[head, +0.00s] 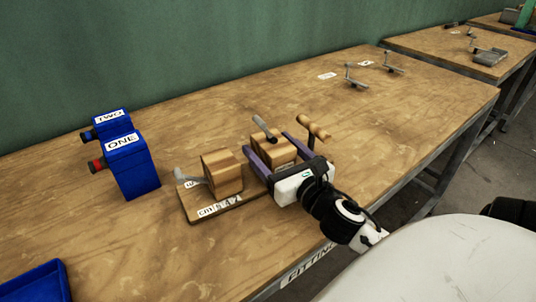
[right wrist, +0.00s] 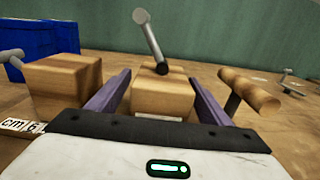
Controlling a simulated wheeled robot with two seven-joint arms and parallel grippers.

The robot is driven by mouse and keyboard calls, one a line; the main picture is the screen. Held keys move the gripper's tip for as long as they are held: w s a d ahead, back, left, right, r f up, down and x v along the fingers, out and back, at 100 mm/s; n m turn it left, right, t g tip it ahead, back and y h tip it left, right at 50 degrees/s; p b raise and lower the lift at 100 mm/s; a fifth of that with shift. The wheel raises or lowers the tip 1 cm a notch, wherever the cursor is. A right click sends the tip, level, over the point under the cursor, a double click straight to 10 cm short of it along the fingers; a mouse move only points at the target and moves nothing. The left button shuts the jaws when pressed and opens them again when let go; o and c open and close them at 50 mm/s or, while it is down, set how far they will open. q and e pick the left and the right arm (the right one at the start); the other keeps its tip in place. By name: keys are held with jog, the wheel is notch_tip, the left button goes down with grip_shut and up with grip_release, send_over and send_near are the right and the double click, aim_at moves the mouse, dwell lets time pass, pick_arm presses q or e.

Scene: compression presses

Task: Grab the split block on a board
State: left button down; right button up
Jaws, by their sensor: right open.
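The split block shows as two wooden halves. The left half (head: 222,174) stands on a low wooden board (head: 192,206) with paper labels, and it also shows in the right wrist view (right wrist: 62,85). The right half (head: 273,150) has a grey lever (head: 263,126) rising at its back. My right gripper (head: 266,142) is open, with its purple fingers on either side of the right half. In the right wrist view this half (right wrist: 161,97) sits between the fingers, with small gaps showing. The board under it is largely hidden by the gripper. My left gripper is not in view.
A wooden handle (head: 315,128) stands just right of the gripper's right finger. Blue boxes labelled ONE (head: 130,170) and TWO (head: 112,118) stand at left. A blue tray (head: 40,283) lies front left. Metal clamps (head: 355,78) are far back on the workbench (head: 400,130). Its middle right is clear.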

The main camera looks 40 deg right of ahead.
jog(key=x, duration=0.3)
jog(key=shift+w+d, duration=0.1)
jog(key=shift+w, duration=0.1)
jog(key=c, duration=1.8)
jog(key=shift+r, duration=0.25)
grip_shut()
